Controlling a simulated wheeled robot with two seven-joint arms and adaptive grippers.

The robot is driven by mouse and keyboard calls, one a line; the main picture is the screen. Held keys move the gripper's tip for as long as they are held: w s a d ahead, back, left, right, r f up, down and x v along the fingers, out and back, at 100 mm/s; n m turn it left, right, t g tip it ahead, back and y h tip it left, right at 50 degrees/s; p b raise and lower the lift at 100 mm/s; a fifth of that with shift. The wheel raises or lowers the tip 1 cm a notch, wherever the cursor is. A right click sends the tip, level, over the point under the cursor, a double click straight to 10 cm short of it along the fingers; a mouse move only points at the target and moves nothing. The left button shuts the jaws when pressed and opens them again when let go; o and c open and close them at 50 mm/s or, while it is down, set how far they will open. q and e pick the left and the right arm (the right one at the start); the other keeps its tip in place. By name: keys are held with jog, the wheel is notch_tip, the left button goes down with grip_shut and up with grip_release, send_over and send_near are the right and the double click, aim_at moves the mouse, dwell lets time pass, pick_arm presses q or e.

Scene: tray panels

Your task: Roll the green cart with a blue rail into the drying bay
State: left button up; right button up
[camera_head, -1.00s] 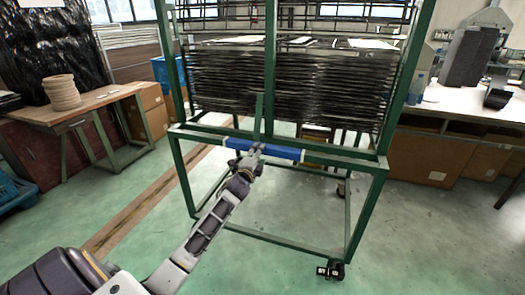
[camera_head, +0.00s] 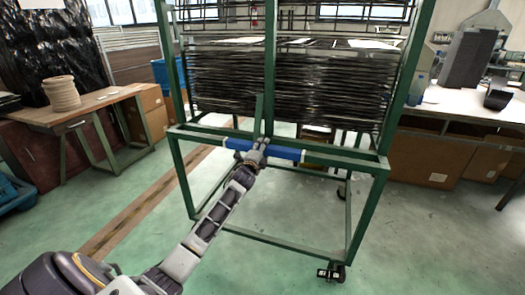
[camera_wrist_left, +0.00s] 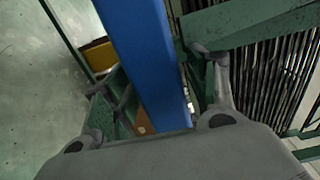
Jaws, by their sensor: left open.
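The green cart (camera_head: 372,205) is a tall frame on casters, with a dense stack of dark wire racks (camera_head: 285,85) in it. Its blue rail (camera_head: 284,153) runs across the near side at about mid-height. My left gripper (camera_head: 262,149) is at the middle of this rail. In the left wrist view the blue rail (camera_wrist_left: 147,50) passes between the two fingers of the open gripper (camera_wrist_left: 160,85); a gap shows on the left, and I cannot tell whether the right finger touches. My right gripper is not in view. I cannot pick out the drying bay.
A wooden table (camera_head: 95,108) with a stack of round discs (camera_head: 61,94) stands at the left. A white-topped bench (camera_head: 465,105) with cardboard boxes under it stands at the right. A brown strip (camera_head: 150,203) crosses the floor left of the cart. The near floor is clear.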

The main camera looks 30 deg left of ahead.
pick_arm(q)
jog(key=shift+c, duration=0.3)
grip_shut()
jog(key=shift+f, duration=0.2)
